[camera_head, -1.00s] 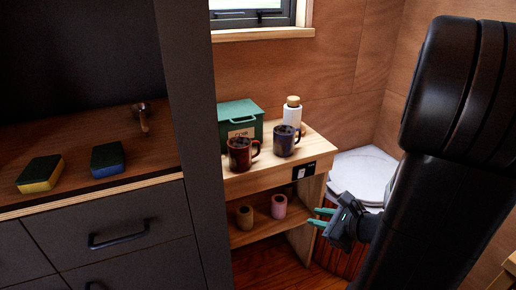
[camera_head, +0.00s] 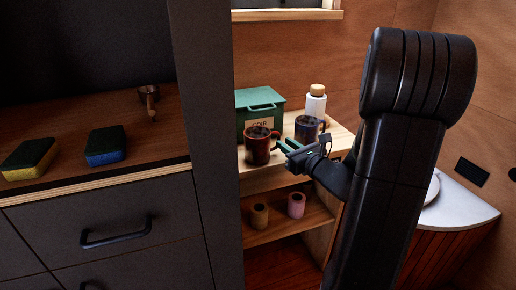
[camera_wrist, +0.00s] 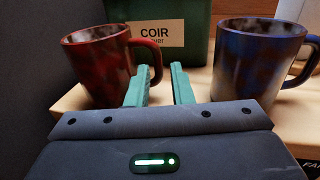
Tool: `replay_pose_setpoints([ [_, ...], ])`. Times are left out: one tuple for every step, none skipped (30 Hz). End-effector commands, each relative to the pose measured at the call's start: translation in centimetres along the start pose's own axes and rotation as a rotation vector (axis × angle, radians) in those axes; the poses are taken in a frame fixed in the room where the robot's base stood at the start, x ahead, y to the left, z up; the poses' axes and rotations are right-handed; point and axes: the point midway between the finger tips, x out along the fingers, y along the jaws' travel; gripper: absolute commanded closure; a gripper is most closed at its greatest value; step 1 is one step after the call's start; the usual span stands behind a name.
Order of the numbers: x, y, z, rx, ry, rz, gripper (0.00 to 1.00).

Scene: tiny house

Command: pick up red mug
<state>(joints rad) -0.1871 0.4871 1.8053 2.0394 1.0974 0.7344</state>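The red mug (camera_head: 258,146) stands upright on the wooden shelf top (camera_head: 288,172), in front of the green box. In the wrist view the red mug (camera_wrist: 98,66) is at the left, with its handle pointing right toward my fingers. My gripper (camera_head: 281,144) is just right of the red mug, at about mug height.
A blue mug (camera_head: 308,129) stands to the right, also in the wrist view (camera_wrist: 258,58). The green COIR box (camera_head: 258,104) is behind, with a white bottle (camera_head: 315,104) beside it. A dark cabinet panel (camera_head: 205,140) borders the left. Two rolls (camera_head: 259,216) sit on the lower shelf.

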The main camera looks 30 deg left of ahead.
Motion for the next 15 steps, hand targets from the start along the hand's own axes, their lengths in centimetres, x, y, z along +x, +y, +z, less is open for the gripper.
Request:
replay_pose_setpoints([
  [0.5, 0.1, 0.0, 0.000, 0.000, 0.002, 0.80],
  [0.6, 0.1, 0.0, 0.000, 0.000, 0.001, 0.80],
  [0.8, 0.1, 0.0, 0.000, 0.000, 0.001, 0.80],
  [0.9, 0.1, 0.0, 0.000, 0.000, 0.001, 0.80],
  [1.0, 0.1, 0.0, 0.000, 0.000, 0.001, 0.80],
  [1.2, 0.1, 0.0, 0.000, 0.000, 0.001, 0.80],
  [1.4, 0.1, 0.0, 0.000, 0.000, 0.001, 0.80],
  [1.8, 0.1, 0.0, 0.000, 0.000, 0.001, 0.80],
  [2.3, 0.2, 0.0, 0.000, 0.000, 0.002, 0.80],
  [2.7, 0.2, 0.1, -0.001, 0.000, 0.003, 0.80],
  [3.1, 0.3, 0.1, -0.001, 0.000, 0.003, 0.80],
  [3.8, 0.3, 0.1, -0.001, 0.000, 0.003, 0.80],
  [4.3, 0.3, 0.2, -0.001, -0.001, 0.003, 0.80],
  [4.8, 0.3, 0.2, -0.001, -0.001, 0.003, 0.80],
  [5.3, 0.3, 0.1, -0.001, 0.000, 0.002, 0.80],
])
